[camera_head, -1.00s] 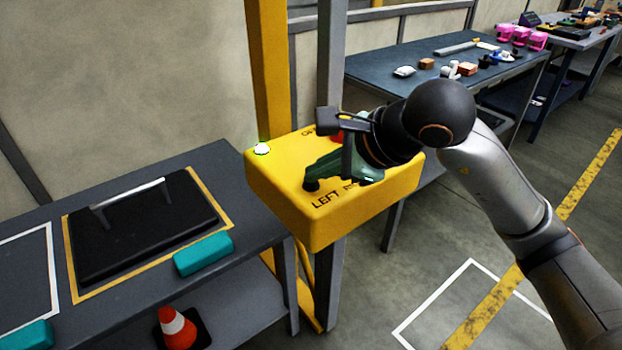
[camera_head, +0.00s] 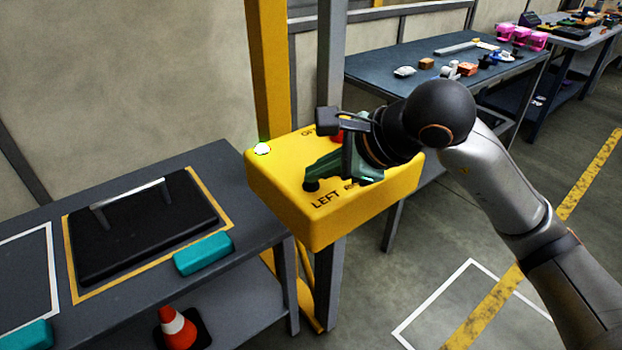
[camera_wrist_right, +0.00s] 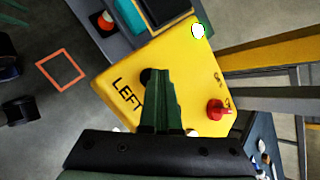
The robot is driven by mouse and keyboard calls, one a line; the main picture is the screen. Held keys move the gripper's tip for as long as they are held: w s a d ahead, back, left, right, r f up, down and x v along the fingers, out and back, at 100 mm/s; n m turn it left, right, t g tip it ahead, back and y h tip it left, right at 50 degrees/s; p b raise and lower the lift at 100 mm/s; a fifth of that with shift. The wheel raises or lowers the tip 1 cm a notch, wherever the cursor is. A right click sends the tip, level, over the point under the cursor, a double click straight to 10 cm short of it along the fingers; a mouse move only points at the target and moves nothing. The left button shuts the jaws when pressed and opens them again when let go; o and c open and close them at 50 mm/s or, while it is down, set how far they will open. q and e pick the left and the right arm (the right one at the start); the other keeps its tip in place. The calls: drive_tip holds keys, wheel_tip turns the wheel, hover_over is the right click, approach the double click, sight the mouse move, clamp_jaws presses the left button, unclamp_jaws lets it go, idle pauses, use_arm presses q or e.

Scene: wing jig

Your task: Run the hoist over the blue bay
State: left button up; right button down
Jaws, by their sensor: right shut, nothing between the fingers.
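The yellow control box (camera_head: 345,215) carries the word LEFT, other lettering partly covered, a red knob (camera_head: 337,137) and a lit green-white lamp (camera_head: 263,149). My right gripper (camera_head: 316,178) is shut and empty over the box top, its green fingers pointing at a black button (camera_head: 312,186) beside the word LEFT. In the right wrist view the fingertips (camera_wrist_right: 150,74) overlap that black button (camera_wrist_right: 145,77); I cannot tell whether they touch or press it. The red knob (camera_wrist_right: 218,110) shows apart from the fingers. My left gripper is not in view. I see no hoist hook or blue bay.
A grey bench (camera_head: 130,170) at left holds a black plate with a handle (camera_head: 140,225) and teal blocks (camera_head: 203,254). A traffic cone (camera_head: 178,328) stands below. A yellow post (camera_head: 268,70) rises behind the box. A blue-grey table (camera_head: 400,90) with small parts stands behind right.

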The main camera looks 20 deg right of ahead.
sight(318, 186)
idle(1.2)
idle(0.8)
idle(0.9)
idle(0.5)
drive_tip(key=shift+r+p, duration=0.5)
drive_tip(key=shift+r, duration=0.35)
drive_tip(key=shift+r+p, duration=1.8)
drive_tip(key=shift+r, duration=0.8)
